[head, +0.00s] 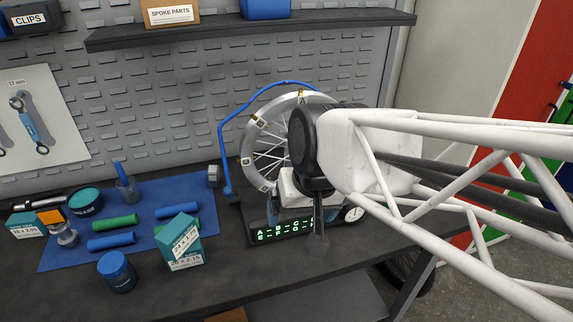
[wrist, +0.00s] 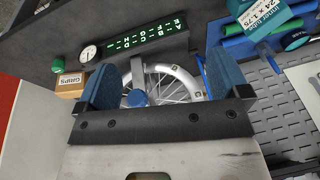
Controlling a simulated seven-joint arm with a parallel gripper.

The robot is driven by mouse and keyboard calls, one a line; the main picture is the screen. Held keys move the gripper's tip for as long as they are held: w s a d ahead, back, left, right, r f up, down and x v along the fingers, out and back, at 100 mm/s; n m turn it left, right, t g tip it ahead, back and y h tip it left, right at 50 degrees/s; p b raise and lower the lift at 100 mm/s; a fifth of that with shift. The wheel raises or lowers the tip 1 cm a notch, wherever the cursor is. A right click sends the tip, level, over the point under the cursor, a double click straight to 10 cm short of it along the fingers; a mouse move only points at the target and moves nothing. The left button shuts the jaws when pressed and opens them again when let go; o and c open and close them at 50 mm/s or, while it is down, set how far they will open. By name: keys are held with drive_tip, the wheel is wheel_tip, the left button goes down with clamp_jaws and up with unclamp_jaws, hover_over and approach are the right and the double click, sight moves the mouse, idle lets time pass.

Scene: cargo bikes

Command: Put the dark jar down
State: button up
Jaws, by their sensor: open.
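A dark blue jar with a brighter blue lid (head: 118,272) stands upright on the dark bench at the front left, just off the blue mat. A dark tin marked GREASE with a teal lid (head: 86,201) stands on the mat's left side. I cannot tell for certain which one is the dark jar. My gripper (wrist: 164,75) is open, its two blue fingers wide apart in the wrist view, with no jar between them. It is in front of the spoked wheel (head: 248,138), right of both containers. In the head view my arm hides most of it.
The blue mat (head: 62,256) holds several green and blue grips and boxes, with a teal box (head: 180,240) at its front right. A lettered display (head: 283,231) and a dial (head: 353,213) stand by the wheel. Bare bench (head: 215,285) lies in front.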

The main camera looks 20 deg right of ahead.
drive_tip(key=shift+s+d+r+n+h, duration=0.1)
drive_tip(key=shift+s+d+n+h, duration=0.25)
drive_tip(key=shift+d, duration=0.5)
drive_tip(key=shift+s+d+r+n+h, duration=0.15)
drive_tip(key=shift+s+d+h, duration=0.3)
drive_tip(key=shift+d, duration=0.4)
